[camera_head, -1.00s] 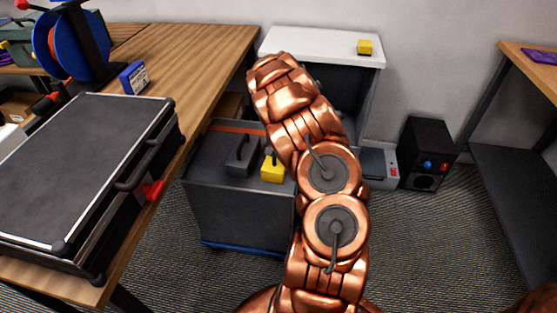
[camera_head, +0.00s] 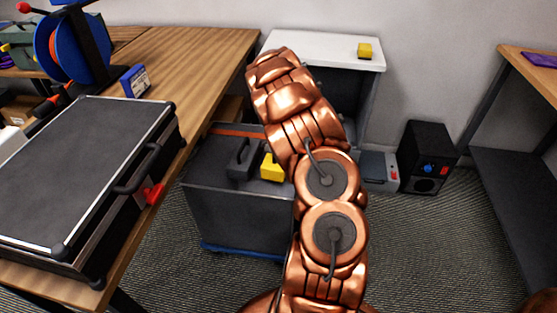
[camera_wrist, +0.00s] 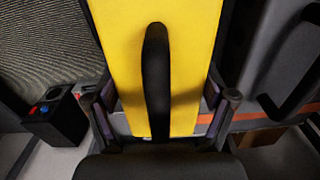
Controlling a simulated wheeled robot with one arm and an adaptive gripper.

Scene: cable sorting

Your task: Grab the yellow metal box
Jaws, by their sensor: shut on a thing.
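The yellow metal box (camera_head: 272,168) shows beside my arm in the head view, above the dark grey bin. The fingers are hidden behind the arm in the head view. Whether the box touches anything below is hard to tell.
A dark handled box (camera_head: 240,160) stands close left of the yellow box in the bin (camera_head: 240,215). A smaller yellow block (camera_head: 364,50) sits on a white cabinet (camera_head: 320,46). A wooden bench (camera_head: 210,60) with a large black case (camera_head: 85,175) is left; a black speaker-like box (camera_head: 427,155) is right.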

